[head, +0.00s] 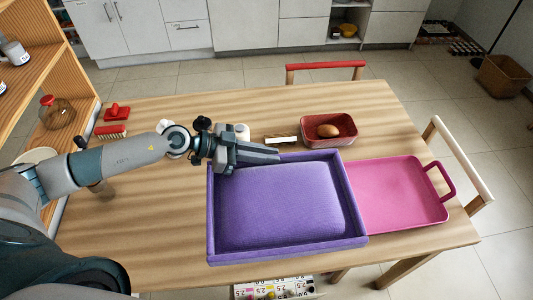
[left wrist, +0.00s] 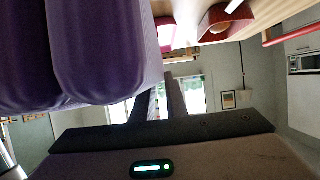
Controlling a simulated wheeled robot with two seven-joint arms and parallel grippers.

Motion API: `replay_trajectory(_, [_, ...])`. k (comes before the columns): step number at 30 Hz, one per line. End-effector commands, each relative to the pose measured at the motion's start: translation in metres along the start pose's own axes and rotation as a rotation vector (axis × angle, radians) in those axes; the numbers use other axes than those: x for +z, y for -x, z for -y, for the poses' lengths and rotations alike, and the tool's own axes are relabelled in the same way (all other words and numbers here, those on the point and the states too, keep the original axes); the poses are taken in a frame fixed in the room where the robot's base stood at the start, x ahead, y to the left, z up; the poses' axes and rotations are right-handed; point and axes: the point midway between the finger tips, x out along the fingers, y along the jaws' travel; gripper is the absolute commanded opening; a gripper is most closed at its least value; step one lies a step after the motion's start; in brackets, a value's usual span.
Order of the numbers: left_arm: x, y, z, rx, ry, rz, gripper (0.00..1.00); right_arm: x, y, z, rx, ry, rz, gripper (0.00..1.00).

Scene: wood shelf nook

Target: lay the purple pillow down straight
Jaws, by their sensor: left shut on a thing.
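The purple pillow (head: 285,205) lies inside a purple tray-like bed with raised walls (head: 290,250), on the wooden table. It looks nearly flat and roughly in line with the walls. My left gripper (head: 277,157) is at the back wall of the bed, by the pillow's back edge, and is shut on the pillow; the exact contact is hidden. In the left wrist view, big purple surfaces (left wrist: 105,50) fill the upper left, beside my gripper's dark fingers (left wrist: 160,97). My right gripper is not in view.
A pink tray (head: 395,195) touches the bed's right side. A red bin (head: 345,142) with a brown item stands behind it. Red objects (head: 117,111) lie at the table's back left. A wooden shelf (head: 60,60) stands left. Bare table lies left of the bed.

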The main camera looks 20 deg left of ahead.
Motion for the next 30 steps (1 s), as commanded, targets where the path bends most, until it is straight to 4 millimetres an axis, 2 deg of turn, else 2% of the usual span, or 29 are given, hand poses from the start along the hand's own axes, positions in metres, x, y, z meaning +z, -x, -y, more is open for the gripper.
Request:
replay_trajectory(14, [-0.006,0.000,-0.003,0.005,-0.001,-0.004,0.00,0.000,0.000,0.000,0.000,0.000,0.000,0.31])
replay_trajectory(23, [-0.039,0.009,-0.021,0.017,-0.007,-0.006,0.00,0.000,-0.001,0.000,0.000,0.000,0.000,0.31])
replay_trajectory(30, [-0.063,0.034,-0.030,-0.020,0.011,-0.005,0.00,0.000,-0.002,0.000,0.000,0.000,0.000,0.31])
